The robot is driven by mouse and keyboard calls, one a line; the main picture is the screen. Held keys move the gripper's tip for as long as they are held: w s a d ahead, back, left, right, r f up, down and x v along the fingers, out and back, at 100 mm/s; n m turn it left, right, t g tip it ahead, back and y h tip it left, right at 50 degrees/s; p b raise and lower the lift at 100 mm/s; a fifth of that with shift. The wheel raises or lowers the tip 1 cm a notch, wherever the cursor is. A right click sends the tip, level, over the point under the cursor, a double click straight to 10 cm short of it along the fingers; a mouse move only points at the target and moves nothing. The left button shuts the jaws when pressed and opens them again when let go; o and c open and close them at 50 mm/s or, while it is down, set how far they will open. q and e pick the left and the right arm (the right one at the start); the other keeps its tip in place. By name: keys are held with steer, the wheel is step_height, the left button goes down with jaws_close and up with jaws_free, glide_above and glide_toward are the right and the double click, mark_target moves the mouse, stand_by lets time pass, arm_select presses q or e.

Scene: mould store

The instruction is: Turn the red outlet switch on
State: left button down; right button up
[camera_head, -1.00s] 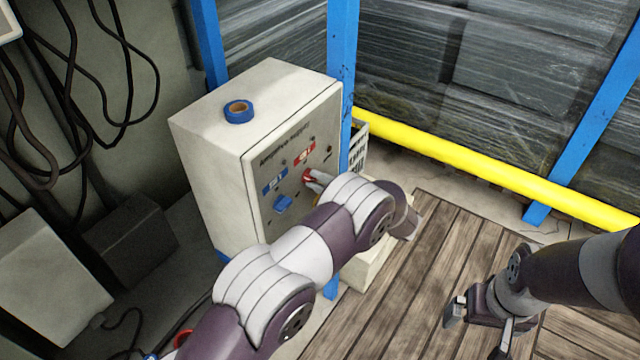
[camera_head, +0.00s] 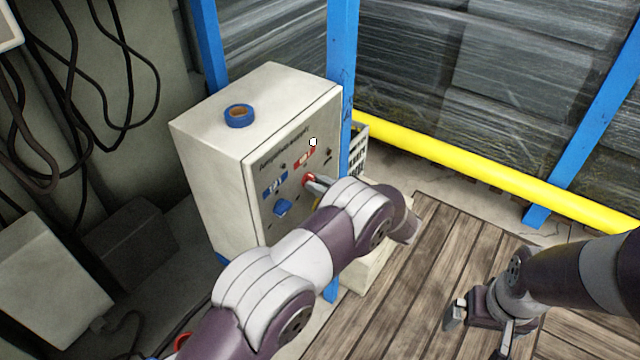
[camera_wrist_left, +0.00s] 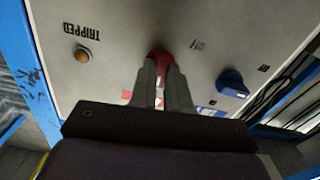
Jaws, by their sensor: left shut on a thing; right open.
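The red outlet switch (camera_head: 308,180) is on the front panel of the white supply cabinet (camera_head: 205,150). My left gripper (camera_head: 315,185) is shut on this switch, and its fingers hide part of it. In the left wrist view the red switch (camera_wrist_left: 161,55) sits between the two fingertips of the left gripper (camera_wrist_left: 161,72). Which mark its handle points to is hard to tell. A small round lamp (camera_head: 313,142) above the red label shows bright white. My right gripper (camera_head: 480,333) is open and empty above the wooden floor, well away from the cabinet.
A blue switch (camera_head: 283,207) sits left of the red one; it also shows in the wrist view (camera_wrist_left: 231,83). An amber "TRIPPED" lamp (camera_wrist_left: 82,56) is on the panel. A blue tape roll (camera_head: 239,115) lies on the cabinet. A yellow rail (camera_head: 480,170) runs behind. The wooden floor is clear.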

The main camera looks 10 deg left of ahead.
arm_select(q)
steer(key=shift+f+m, duration=0.1)
steer(key=shift+m, duration=0.4)
stand_by(0.3)
steer(key=c, duration=1.1)
jaws_free()
steer(key=b+v, duration=0.2)
steer(key=v, duration=1)
steer(key=shift+d, duration=0.35)
steer(key=shift+s, duration=0.1)
